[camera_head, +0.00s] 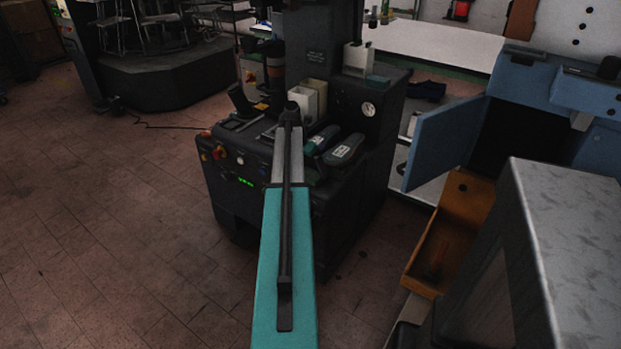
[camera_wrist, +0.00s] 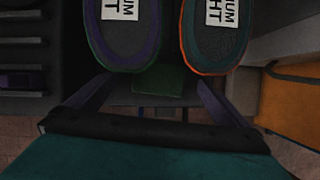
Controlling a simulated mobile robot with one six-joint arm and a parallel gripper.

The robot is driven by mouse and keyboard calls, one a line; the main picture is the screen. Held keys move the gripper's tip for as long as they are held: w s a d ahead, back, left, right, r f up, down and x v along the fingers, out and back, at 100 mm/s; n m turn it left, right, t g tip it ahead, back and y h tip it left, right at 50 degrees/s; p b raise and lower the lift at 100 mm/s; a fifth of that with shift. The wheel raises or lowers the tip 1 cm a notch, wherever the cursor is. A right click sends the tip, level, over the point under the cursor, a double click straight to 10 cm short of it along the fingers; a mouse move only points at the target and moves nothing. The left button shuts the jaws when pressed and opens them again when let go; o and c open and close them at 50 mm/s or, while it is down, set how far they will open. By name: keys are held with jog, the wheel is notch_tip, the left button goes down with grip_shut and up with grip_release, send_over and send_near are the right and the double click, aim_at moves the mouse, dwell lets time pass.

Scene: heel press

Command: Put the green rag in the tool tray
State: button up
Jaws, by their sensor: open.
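In the wrist view my gripper (camera_wrist: 152,87) is open, with two dark fingers apart and nothing visibly held between them. A dark green patch (camera_wrist: 160,79) shows between the fingertips, just below two shoe-shaped pads; it may be the green rag, but I cannot be sure. My gripper is hidden behind my arm in the head view.
The dark press (camera_head: 345,205) stands beyond my arm, with shoe-shaped pads (camera_head: 343,150) and pale bins (camera_head: 313,92) on top. An open blue cabinet door (camera_head: 445,143) and a grey metal box (camera_head: 575,225) crowd the right. The tiled floor (camera_head: 120,220) at left is clear.

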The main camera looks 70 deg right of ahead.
aim_at(313, 172)
jog(key=shift+x, duration=1.95)
jog(key=shift+a, duration=0.1)
jog(key=c, duration=1.2)
jog(key=shift+r, duration=0.2)
jog(key=shift+r, duration=0.2)
jog(key=w+a, duration=0.2)
jog(key=a, duration=0.3)
jog(key=w+a, duration=0.2)
jog(key=a, duration=0.4)
jog(key=w+a, duration=0.2)
jog(key=a, duration=0.3)
jog(key=shift+w+a, duration=0.25)
jog(key=shift+a, duration=0.15)
